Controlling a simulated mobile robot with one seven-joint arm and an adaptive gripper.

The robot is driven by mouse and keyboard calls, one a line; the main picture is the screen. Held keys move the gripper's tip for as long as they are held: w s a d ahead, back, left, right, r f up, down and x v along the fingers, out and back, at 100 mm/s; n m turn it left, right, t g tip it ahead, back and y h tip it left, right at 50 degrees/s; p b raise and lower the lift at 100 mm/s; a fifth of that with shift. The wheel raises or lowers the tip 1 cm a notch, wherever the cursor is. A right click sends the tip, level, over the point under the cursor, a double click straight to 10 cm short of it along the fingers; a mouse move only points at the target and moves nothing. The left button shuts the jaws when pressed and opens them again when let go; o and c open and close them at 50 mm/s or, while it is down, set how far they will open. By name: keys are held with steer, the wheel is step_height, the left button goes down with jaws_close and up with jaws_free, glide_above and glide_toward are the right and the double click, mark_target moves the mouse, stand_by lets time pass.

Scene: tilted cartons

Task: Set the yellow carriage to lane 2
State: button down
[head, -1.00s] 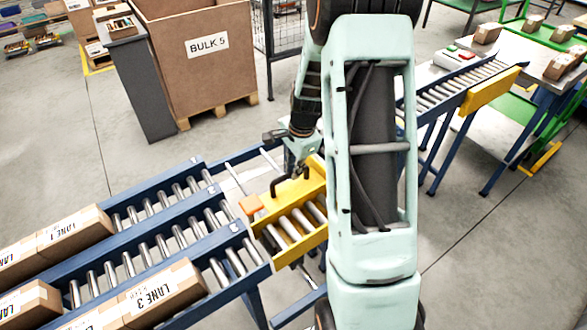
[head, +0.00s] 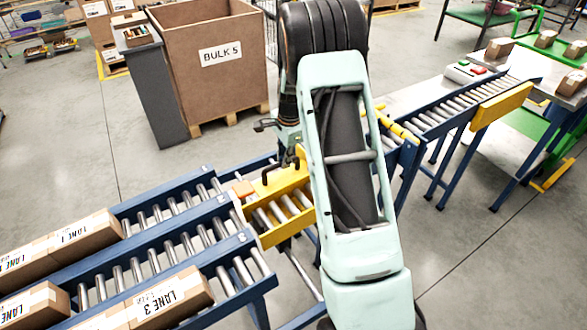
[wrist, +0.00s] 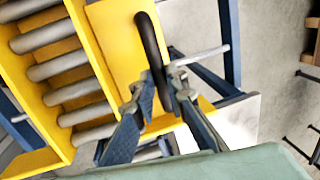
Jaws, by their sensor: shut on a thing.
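The yellow carriage (head: 268,238), with grey rollers, is at the right-hand ends of the lanes in the head view. Its left end faces the end of the middle lane, lane 2 (head: 182,250); I cannot tell if it is exactly in line. My gripper (head: 291,163) is shut on the carriage's black handle (head: 271,173). In the wrist view the handle (wrist: 150,45) runs down between the fingers (wrist: 160,97), beside the carriage's yellow plate (wrist: 118,40). My arm hides part of the carriage's right side.
Cartons labelled lane 1 (head: 70,240) and lane 3 (head: 165,296) lie on the sloping roller lanes. A roller conveyor (head: 440,110) leads off at the right behind my arm. A large BULK 5 box (head: 215,85) stands behind.

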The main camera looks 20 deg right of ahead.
steer(key=shift+w+a, duration=0.2)
steer(key=shift+w, duration=0.9)
steer(key=shift+w+a, duration=0.2)
steer(key=shift+w, duration=0.85)
steer(key=c, duration=1.9)
jaws_free()
steer(key=shift+c, duration=0.2)
step_height(320, 180, up, 12)
steer(key=s, duration=0.2)
steer(key=shift+s+d, duration=0.2)
steer(key=shift+d, duration=0.05)
steer(key=shift+f, duration=0.1)
